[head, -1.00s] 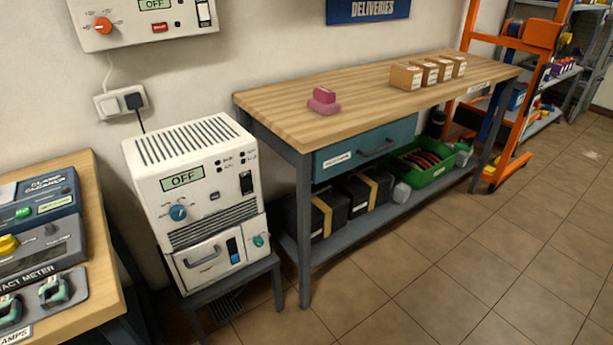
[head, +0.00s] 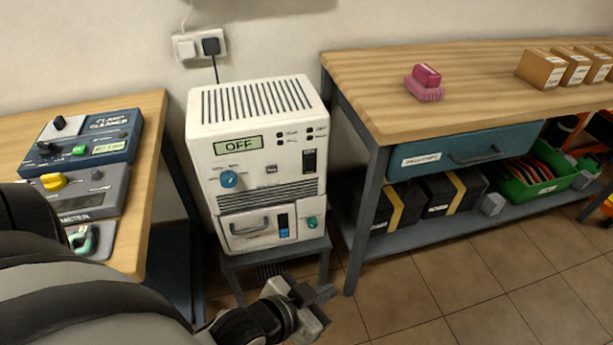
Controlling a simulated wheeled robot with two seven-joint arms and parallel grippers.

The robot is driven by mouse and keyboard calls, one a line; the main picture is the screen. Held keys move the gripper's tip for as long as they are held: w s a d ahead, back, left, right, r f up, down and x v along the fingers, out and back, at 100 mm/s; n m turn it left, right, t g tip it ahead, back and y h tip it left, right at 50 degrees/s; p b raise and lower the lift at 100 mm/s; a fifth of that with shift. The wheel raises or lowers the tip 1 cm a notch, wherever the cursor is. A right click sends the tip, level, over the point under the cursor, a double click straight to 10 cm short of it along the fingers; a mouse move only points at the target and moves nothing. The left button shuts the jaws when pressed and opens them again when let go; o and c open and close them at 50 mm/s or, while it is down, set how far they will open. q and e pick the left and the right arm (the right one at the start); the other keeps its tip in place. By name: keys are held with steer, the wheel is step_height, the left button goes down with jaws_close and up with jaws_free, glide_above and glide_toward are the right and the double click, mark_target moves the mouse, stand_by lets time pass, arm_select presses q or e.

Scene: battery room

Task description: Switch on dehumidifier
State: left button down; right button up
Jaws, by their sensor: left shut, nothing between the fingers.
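The dehumidifier (head: 258,170) is a white box with a slotted top, standing on a small grey stand (head: 283,260). Its display (head: 237,144) reads OFF. A blue knob (head: 229,179) sits at the left of its front. A dark rocker switch (head: 309,161) sits at the right. Below are a drawer with a handle, a blue level window and a green knob (head: 311,222). My left gripper (head: 322,292) is shut and empty, low in front of the stand and below the dehumidifier, apart from it. My right gripper is not in view.
A wooden bench (head: 460,75) with a blue drawer, a pink brush (head: 425,83) and cartons stands at the right. A table (head: 150,110) with a clamp cleaner (head: 85,138) and a meter stands at the left. A wall socket (head: 199,46) holds a plug. Floor in front is clear.

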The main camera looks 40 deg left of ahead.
arm_select(q)
steer(key=w+a+m+t+y+b, duration=0.2)
steer(key=w+a+m, duration=0.3)
steer(key=a, duration=0.3)
steer(key=w+a+m+t+y+b, duration=0.2)
steer(key=w+a+m+t, duration=0.1)
steer(key=w+a+m, duration=0.3)
steer(key=shift+w+a+m+t, duration=0.15)
steer(key=shift+a+m+t, duration=0.25)
steer(key=shift+a+m, duration=0.75)
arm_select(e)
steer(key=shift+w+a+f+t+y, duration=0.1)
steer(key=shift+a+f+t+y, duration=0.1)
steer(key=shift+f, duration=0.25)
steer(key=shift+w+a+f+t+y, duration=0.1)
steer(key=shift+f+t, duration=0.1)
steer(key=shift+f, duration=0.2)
arm_select(q)
steer(key=shift+a, duration=0.1)
steer(key=b, duration=0.1)
glide_toward(315, 169)
steer(key=w+d, duration=0.3)
steer(key=w+a, duration=0.2)
steer(key=a, duration=0.1)
steer(key=shift+w+a+f+b, duration=0.2)
steer(key=shift+w+b, duration=0.1)
steer(key=shift+w, duration=0.1)
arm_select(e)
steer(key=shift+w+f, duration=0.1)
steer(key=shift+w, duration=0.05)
